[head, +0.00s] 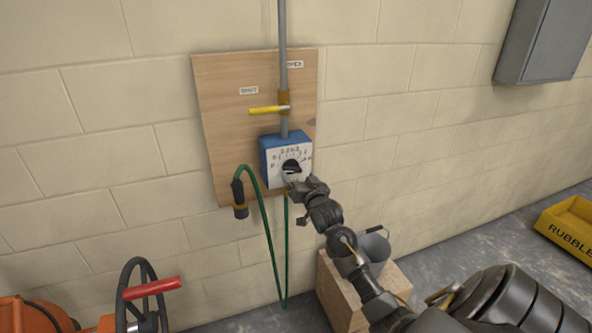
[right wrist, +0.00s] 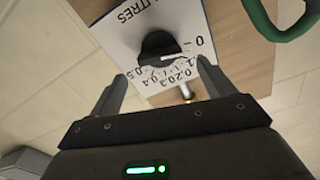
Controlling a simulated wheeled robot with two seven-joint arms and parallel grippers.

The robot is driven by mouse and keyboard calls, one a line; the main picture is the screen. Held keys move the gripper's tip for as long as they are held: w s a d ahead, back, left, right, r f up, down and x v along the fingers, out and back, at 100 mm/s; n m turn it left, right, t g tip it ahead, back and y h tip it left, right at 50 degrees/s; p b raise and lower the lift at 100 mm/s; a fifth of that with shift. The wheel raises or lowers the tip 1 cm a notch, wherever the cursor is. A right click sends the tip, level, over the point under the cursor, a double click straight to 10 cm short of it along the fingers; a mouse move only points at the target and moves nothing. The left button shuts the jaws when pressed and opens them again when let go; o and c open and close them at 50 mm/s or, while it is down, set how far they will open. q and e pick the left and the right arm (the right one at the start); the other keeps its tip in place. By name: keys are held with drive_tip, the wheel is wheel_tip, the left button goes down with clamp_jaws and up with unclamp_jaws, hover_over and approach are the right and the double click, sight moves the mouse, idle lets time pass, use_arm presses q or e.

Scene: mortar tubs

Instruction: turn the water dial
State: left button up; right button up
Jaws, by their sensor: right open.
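The water dial is a black knob (head: 291,166) on the white face of a blue box (head: 270,152), fixed to a wooden board. In the right wrist view the knob (right wrist: 157,46) lies just beyond my fingertips, roughly between their lines. Its white mark points toward the low end of the scale, near 0; the exact reading is unclear. My right gripper (head: 301,184) is at the lower front of the dial and partly covers its face. In the right wrist view this gripper (right wrist: 163,75) is open, with nothing between its fingers. My left gripper is not in view.
A yellow lever (head: 266,110) sits on the grey pipe (head: 283,45) above the box. A green hose (head: 265,225) hangs below it. A grey bucket (head: 370,248) stands on a wooden block (head: 338,293) under my arm. An orange machine (head: 40,315) is at lower left.

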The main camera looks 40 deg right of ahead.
sight(296, 171)
drive_tip(key=shift+p+x, duration=0.3)
drive_tip(key=shift+x, duration=1.65)
drive_tip(key=shift+c, duration=0.4)
drive_tip(key=c, duration=0.9)
drive_tip(key=shift+m, duration=0.4)
drive_tip(key=shift+m+p, duration=0.65)
drive_tip(key=shift+m, duration=0.35)
drive_tip(key=m+p, duration=0.1)
drive_tip(key=m, duration=0.2)
drive_tip(key=shift+s+m, duration=0.1)
drive_tip(key=shift+m, duration=0.2)
drive_tip(key=m+p, duration=0.1)
drive_tip(key=m, duration=0.1)
drive_tip(key=m+p, duration=0.1)
drive_tip(key=m, duration=0.2)
drive_tip(key=shift+d+f, duration=0.15)
drive_tip(key=shift+m, duration=0.3)
